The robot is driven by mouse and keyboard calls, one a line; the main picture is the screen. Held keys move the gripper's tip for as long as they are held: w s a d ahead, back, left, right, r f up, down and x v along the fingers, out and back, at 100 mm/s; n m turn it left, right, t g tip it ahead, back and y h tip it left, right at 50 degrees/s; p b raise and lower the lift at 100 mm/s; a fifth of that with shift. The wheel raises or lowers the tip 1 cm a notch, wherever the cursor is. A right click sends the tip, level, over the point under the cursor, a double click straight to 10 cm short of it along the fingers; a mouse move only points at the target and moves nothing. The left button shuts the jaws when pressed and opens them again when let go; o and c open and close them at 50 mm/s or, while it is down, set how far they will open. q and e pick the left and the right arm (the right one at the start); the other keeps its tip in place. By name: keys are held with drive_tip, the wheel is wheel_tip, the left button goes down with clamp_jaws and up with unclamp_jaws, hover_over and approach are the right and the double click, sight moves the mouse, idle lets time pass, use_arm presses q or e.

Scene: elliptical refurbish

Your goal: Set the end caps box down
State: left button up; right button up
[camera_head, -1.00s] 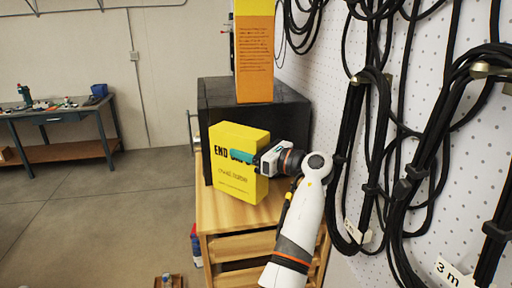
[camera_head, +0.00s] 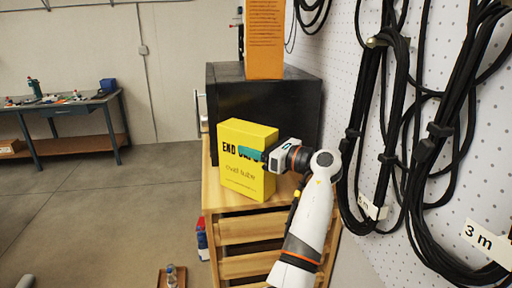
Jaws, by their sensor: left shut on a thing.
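The yellow end caps box (camera_head: 245,182) stands upright at the front of the wooden cabinet's top (camera_head: 216,203), before a black case. Its lower edge appears at the wooden surface; I cannot tell whether it touches. My left gripper (camera_head: 254,154) reaches in from the right side of the box, shut on its upper part. The other finger is hidden behind the box. My right gripper is not in view.
The black case (camera_head: 262,100) stands close behind the box, with an orange box (camera_head: 264,45) on top. A pegboard with hanging black cables (camera_head: 455,130) is close on the right. A workbench (camera_head: 60,106) stands far left. Open floor lies left of the cabinet.

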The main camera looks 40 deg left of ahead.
sight(256, 129)
use_arm(q)
drive_tip(key=shift+f, duration=0.15)
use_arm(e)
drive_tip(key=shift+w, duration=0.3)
use_arm(q)
drive_tip(key=shift+s+f, duration=0.1)
drive_tip(key=shift+f, duration=0.2)
drive_tip(key=o, duration=1.4)
drive_tip(key=shift+o, duration=0.2)
drive_tip(key=shift+f, duration=0.1)
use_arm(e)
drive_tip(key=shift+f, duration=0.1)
use_arm(q)
wheel_tip(256, 129, up, 9)
drive_tip(key=b, duration=0.2)
drive_tip(key=shift+b, duration=0.4)
drive_tip(key=shift+r, duration=0.6)
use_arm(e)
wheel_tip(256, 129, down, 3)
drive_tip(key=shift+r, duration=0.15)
use_arm(q)
drive_tip(key=shift+f, duration=0.1)
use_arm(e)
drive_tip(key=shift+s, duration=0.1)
